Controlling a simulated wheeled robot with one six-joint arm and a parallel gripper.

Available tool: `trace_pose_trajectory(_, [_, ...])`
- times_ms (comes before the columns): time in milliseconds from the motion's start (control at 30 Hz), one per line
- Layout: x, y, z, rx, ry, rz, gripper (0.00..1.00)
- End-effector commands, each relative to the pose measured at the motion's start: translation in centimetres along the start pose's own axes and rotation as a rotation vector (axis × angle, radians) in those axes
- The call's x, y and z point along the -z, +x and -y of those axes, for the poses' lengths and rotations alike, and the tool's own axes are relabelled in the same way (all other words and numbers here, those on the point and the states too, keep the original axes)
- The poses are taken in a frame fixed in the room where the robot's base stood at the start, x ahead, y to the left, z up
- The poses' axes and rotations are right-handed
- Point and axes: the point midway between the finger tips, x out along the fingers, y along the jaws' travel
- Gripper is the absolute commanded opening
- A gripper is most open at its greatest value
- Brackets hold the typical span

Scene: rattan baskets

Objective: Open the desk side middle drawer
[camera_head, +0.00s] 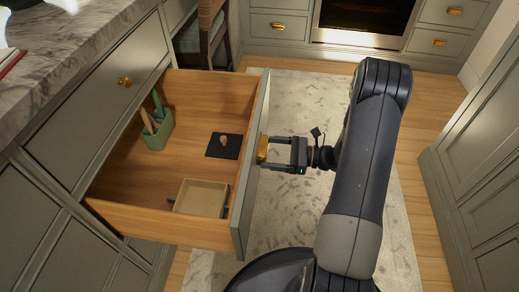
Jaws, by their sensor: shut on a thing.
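The middle drawer (190,85) of the grey-green desk side is pulled well out, so its wooden inside shows. A brass handle (263,148) sits on the drawer's front panel (255,175). My gripper (272,153) is at the handle from the right, shut on it. The fingertips are small in this view and partly merge with the handle.
The drawer holds a green cup (158,133) with tools, a black square (224,146) with a small brown thing on it, and a beige tray (201,198). A marble counter (75,55) is above left. A chair (203,40) stands behind the drawer. Cabinets (478,165) line the right. A pale rug (290,215) covers the floor between.

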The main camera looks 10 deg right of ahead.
Motion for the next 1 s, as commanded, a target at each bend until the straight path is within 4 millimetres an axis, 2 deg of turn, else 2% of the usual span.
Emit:
trace_pose_trajectory(100, [0.0,-1.4,0.0,0.003,0.0,-0.001,0.41])
trace_pose_trajectory(300, [0.1,-2.8,0.0,0.001,0.0,-0.001,0.41])
trace_pose_trajectory(833, [0.1,-3.3,0.0,-0.001,0.001,-0.002,0.41])
trace_pose_trajectory(867, [0.1,-3.3,0.0,-0.001,0.001,-0.002,0.83])
trace_pose_trajectory(1000, [0.1,-3.3,0.0,-0.001,0.0,-0.001,0.95])
